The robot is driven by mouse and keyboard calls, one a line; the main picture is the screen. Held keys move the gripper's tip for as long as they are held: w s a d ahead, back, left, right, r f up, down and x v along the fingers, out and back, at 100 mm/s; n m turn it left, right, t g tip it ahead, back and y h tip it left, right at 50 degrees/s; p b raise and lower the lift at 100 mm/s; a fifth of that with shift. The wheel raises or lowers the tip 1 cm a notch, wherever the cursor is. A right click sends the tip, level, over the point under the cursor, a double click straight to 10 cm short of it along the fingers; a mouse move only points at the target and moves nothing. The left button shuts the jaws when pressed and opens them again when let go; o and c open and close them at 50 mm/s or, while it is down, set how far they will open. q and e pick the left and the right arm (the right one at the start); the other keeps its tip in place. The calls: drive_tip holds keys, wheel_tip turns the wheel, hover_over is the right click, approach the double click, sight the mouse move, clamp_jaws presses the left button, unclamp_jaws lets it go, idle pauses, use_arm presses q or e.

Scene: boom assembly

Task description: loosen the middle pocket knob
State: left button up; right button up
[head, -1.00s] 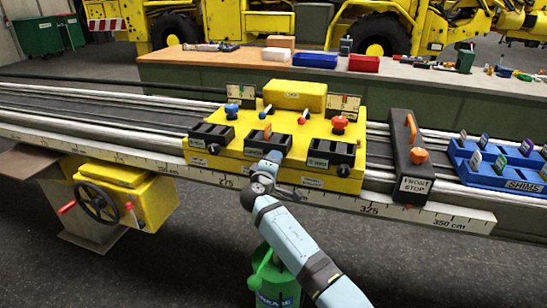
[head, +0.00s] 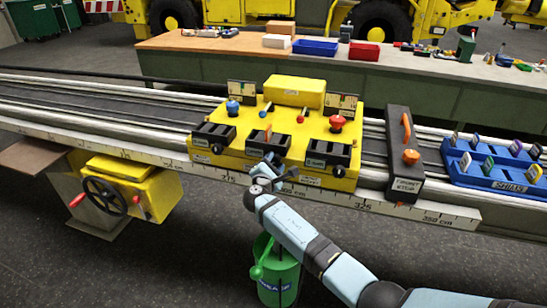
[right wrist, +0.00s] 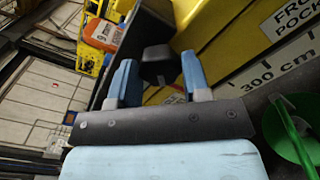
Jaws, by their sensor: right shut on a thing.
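The yellow carriage block (head: 237,158) sits on the long rail and has three black pockets along its front. The middle pocket (head: 257,144) holds an upright orange piece (head: 268,135). My right gripper (head: 272,163) is at the front of this pocket and hides its knob in the head view. In the right wrist view, the black knob (right wrist: 157,66) is between the two blue fingers of my right gripper (right wrist: 159,72), which is shut on it. How far the knob is turned cannot be told. My left gripper is not in view.
The left pocket (head: 213,136) and right pocket (head: 328,153) flank the middle one. A green grease can (head: 278,280) stands below my right arm.

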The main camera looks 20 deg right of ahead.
drive_tip(key=shift+r+n+p, duration=0.35)
drive_tip(key=shift+n, duration=0.15)
drive_tip(key=n+p, duration=0.1)
drive_tip(key=n, duration=0.1)
drive_tip(key=shift+w+n+p, duration=0.1)
drive_tip(key=shift+n+p, duration=0.2)
drive_tip(key=shift+p, duration=0.1)
drive_tip(key=shift+f+n+p, duration=0.1)
drive_tip(key=shift+n+p, duration=0.4)
drive_tip(key=shift+n, duration=0.1)
drive_tip(key=shift+f+n+p, duration=0.1)
drive_tip(key=shift+n+p, duration=0.35)
drive_tip(key=shift+n, duration=0.35)
drive_tip(key=o, duration=0.9)
drive_tip(key=shift+f, duration=0.1)
